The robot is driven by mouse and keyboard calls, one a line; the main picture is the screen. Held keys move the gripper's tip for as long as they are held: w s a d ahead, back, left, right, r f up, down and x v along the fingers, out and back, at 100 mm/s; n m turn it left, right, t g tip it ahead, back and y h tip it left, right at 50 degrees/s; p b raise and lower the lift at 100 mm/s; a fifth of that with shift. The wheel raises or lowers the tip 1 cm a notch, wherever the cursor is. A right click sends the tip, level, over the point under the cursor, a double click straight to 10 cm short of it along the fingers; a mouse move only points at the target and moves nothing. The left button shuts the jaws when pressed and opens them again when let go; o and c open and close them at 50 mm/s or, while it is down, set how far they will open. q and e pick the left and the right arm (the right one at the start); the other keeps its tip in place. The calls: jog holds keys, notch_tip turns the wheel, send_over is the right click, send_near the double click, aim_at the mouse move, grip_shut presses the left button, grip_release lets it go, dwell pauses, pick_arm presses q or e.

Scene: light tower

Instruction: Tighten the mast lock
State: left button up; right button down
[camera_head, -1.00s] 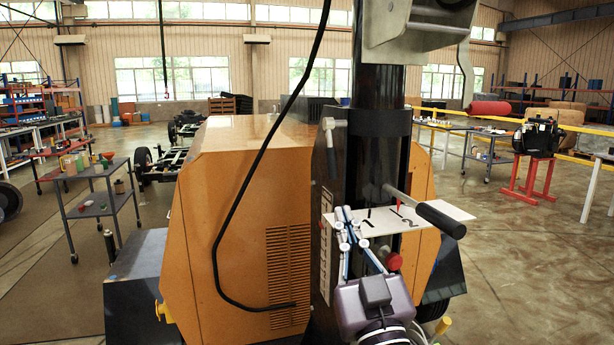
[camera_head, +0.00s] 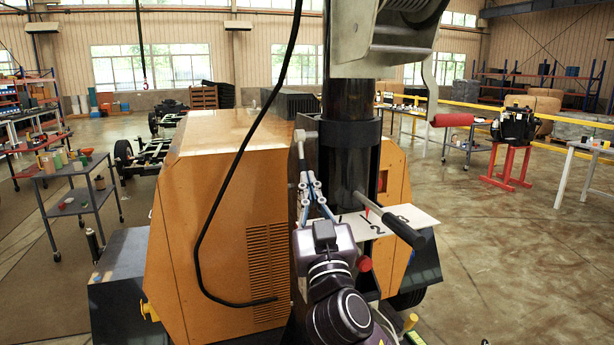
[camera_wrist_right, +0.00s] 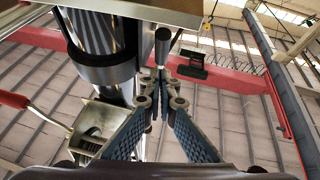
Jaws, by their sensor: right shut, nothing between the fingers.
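The black mast (camera_head: 350,165) stands upright in a dark collar (camera_head: 350,132) beside an orange cabinet (camera_head: 215,190). A small pale lever (camera_head: 300,138), which looks like the mast lock, hangs at the collar's left side. My right gripper (camera_head: 309,178) points up just below it, shut and empty. In the right wrist view, a dark lever grip (camera_wrist_right: 162,45) lies right by my fingertips (camera_wrist_right: 160,85); I cannot tell whether they touch. My fingers partly hide the lever's lower end. My left gripper is not in view.
A lever with a black grip (camera_head: 407,232) sticks out over a white numbered plate (camera_head: 405,215) with a red pointer, right of my gripper. A winch with a red handle (camera_head: 452,120) sits above. A black cable (camera_head: 235,150) hangs in front of the cabinet.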

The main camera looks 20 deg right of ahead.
jog(key=shift+w+d+f, duration=0.1)
jog(key=shift+w+f, duration=0.15)
jog(key=shift+w, duration=0.55)
jog(key=shift+w+d+f, duration=0.1)
jog(key=shift+w+f, duration=0.05)
jog(key=shift+w, duration=0.15)
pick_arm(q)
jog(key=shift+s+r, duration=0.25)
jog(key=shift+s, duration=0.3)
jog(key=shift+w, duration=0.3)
pick_arm(e)
jog(key=shift+w+f+b, duration=0.2)
jog(key=shift+f+b, duration=0.2)
jog(key=shift+b, duration=0.15)
jog(key=shift+w+f+b, duration=0.1)
jog(key=shift+w+b, duration=0.15)
jog(key=shift+b, duration=0.2)
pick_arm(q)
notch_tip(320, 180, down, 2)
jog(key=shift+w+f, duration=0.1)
